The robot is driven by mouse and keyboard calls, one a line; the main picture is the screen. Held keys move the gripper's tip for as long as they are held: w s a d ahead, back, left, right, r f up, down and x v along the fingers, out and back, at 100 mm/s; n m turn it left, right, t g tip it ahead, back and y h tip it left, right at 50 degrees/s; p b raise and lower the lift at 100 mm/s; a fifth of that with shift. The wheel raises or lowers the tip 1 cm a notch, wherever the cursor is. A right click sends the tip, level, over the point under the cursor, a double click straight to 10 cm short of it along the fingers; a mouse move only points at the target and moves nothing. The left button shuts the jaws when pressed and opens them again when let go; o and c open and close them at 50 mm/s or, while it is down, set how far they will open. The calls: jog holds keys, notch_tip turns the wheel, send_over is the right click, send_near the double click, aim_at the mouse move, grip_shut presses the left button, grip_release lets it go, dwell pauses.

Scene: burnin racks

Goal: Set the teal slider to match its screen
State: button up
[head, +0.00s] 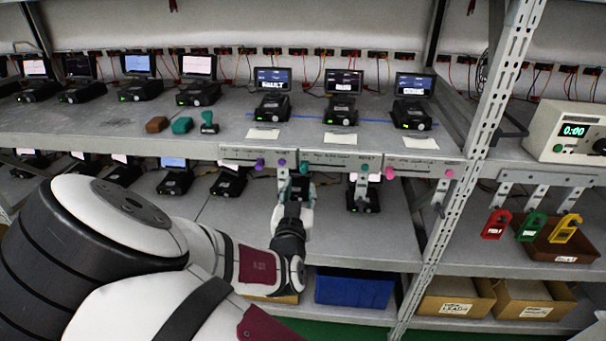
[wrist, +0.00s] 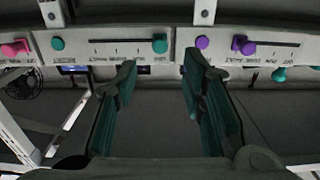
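The teal slider knob (wrist: 159,43) sits at one end of its slot on the middle front panel, at the left end in the head view (head: 305,167). A second teal knob (head: 365,168) is at the panel's other end, also in the wrist view (wrist: 57,43). My gripper (wrist: 160,64) is open and empty; its fingers are spread either side of the slider knob in the picture, and contact cannot be told. In the head view my gripper (head: 296,187) is just under that knob. The middle device's screen (head: 344,82) is lit, its word too small to read surely.
Purple knobs (head: 259,164) are close left and pink knobs (head: 390,173) to the right on neighbouring panels. Left and right screens (head: 272,80) (head: 412,84) are lit. A rack post (head: 465,150) stands right. Lower-shelf devices (head: 362,195) are behind my gripper.

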aim_at(304, 170)
jog(key=w, duration=0.7)
jog(key=shift+w+d, duration=0.15)
jog(key=shift+c, duration=0.4)
grip_shut()
